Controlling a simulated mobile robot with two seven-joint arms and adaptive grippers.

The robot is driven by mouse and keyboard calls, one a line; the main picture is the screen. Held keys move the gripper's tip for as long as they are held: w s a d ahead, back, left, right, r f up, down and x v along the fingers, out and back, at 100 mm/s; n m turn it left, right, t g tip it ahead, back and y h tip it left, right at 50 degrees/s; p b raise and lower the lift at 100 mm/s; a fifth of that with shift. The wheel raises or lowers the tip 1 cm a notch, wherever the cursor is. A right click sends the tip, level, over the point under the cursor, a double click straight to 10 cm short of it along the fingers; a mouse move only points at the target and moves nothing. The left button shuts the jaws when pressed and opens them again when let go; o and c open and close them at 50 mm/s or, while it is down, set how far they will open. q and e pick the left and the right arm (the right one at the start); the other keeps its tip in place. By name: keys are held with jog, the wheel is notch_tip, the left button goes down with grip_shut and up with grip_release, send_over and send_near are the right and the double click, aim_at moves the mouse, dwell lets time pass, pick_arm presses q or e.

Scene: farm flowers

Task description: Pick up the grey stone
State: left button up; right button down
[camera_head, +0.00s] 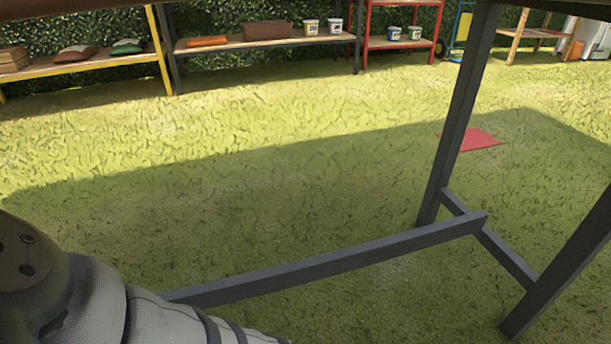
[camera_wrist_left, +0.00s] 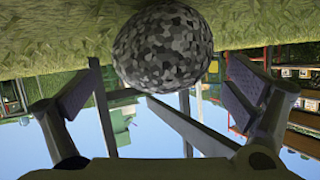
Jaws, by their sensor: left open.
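The grey stone (camera_wrist_left: 162,45) shows at the top middle of the left wrist view. It is round, with a mottled pattern of dark and light grey patches, and grass is behind it. My left gripper (camera_wrist_left: 163,82) is open, with one finger to each side of the picture. The stone appears between and beyond the fingertips, with gaps on both sides and no visible contact. The left wrist view looks upside down, with grass at the top and sky below. The stone and both grippers are out of sight in the head view.
A dark metal table frame (camera_head: 330,266) has a low crossbar and legs (camera_head: 462,110) in front of me. A red flat mat (camera_head: 478,139) lies on the grass beyond. Shelves (camera_head: 265,42) line the hedge at the back. The grass between is open.

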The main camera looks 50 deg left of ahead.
pick_arm(q)
jog(key=x, duration=0.2)
jog(key=shift+w+a+f+b, duration=0.1)
jog(key=shift+w+f+b, duration=0.15)
jog(key=shift+w+b, duration=0.1)
jog(key=shift+s+a+f, duration=0.1)
jog(key=c, duration=2)
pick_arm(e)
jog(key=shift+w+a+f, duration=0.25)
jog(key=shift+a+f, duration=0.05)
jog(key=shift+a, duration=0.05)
